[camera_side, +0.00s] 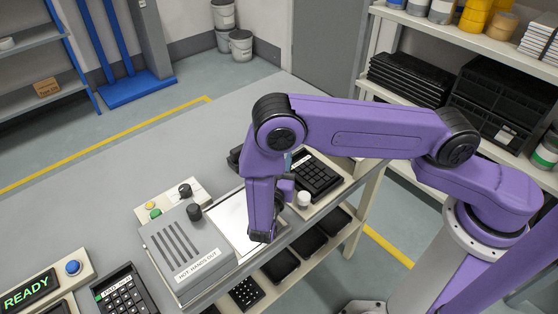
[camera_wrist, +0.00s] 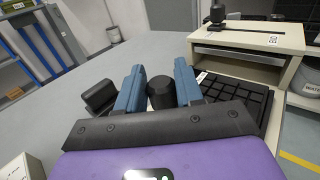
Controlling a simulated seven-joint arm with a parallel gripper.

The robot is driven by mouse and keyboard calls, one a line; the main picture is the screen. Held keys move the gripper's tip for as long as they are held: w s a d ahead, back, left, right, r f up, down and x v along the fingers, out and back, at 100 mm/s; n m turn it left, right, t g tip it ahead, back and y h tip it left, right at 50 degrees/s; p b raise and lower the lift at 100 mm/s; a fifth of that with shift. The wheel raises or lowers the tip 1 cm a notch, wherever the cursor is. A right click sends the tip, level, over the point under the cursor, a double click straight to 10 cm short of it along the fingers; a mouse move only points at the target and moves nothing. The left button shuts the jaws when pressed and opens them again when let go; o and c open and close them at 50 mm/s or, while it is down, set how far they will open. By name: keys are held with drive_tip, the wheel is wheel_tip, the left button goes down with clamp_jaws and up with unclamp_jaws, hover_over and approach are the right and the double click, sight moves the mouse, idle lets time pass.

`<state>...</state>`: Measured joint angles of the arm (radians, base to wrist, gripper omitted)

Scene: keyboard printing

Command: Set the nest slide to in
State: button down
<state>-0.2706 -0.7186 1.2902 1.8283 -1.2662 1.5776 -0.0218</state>
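My gripper (camera_wrist: 160,72) has two blue fingers that stand apart, with a black cylindrical knob (camera_wrist: 160,92) between them; I cannot tell if they touch it. A black keyboard (camera_wrist: 235,95), also in the side view (camera_side: 316,178), lies right of the fingers on a beige base (camera_side: 345,181). Beyond it in the wrist view stands a beige housing (camera_wrist: 240,38) with a slot on top, a black knob (camera_wrist: 217,12) at the slot's left end, and an opening below. No slide label is readable; my arm hides part of this area in the side view.
A second black piece (camera_wrist: 98,95) stands left of the fingers. In the side view, a grey box marked hot (camera_side: 185,245) and a pale flat plate (camera_side: 235,220) lie left of my arm. A keypad (camera_side: 125,295) and READY display (camera_side: 30,291) are lower left. The far bench is clear.

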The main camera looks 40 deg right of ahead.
drive_tip(key=d, duration=1.5)
drive_tip(key=shift+d, duration=0.4)
drive_tip(key=c, duration=0.8)
unclamp_jaws()
drive_tip(key=shift+c, duration=0.2)
drive_tip(key=shift+s+a, duration=0.15)
drive_tip(key=shift+a, duration=0.15)
drive_tip(key=v, duration=1.7)
